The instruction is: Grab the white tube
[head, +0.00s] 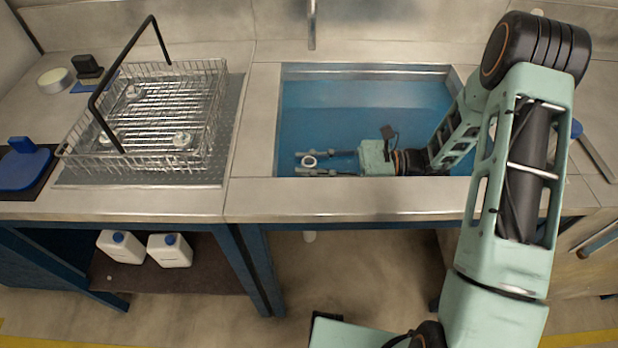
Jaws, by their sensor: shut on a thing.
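My gripper (312,163) reaches leftward over the blue basin of the sink (340,110), near its front left corner. Its two fingers are shut on a small white ring-shaped piece, which looks like the white tube (309,161) seen end-on. The tube's opening faces up toward the camera. How far the tube extends below the fingers is hidden.
A wire basket (215,120) with a black handle (155,25) stands left of the sink on a grey mat, holding several small whitish pieces. A faucet (311,25) hangs at the back. The sink's front rim (340,197) lies close to my gripper. White jugs (170,251) stand below.

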